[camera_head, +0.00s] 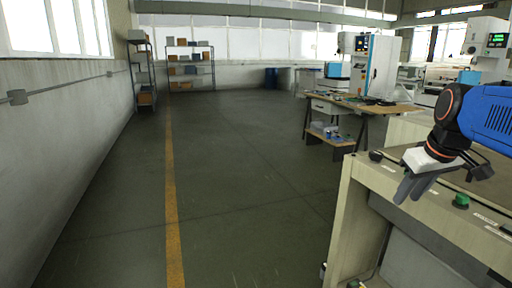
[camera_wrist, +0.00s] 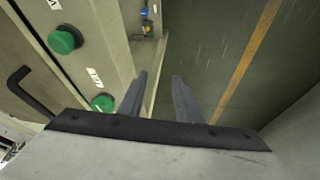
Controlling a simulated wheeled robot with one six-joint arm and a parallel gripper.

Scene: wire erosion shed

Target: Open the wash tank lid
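A beige cabinet (camera_head: 346,215) stands at the lower right in the head view, apparently the wash tank. I cannot tell which part is its lid; a flat brownish top surface (camera_head: 480,182) lies behind the front strip. My gripper (camera_head: 410,190) hangs over the cabinet's front edge, fingers down and empty. In the wrist view my gripper (camera_wrist: 160,88) shows two grey fingers apart, with floor and cabinet edge between and beyond them. A black bar handle (camera_wrist: 30,92) shows at the left of the wrist view, clear of the fingers.
The front strip carries a green button (camera_head: 461,201), a black knob (camera_head: 376,156) and labels. The wrist view shows green buttons (camera_wrist: 65,39). A wooden workbench (camera_head: 365,104) stands behind the cabinet. Shelves (camera_head: 190,68) stand far back. Open floor with a yellow line (camera_head: 170,190) lies left.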

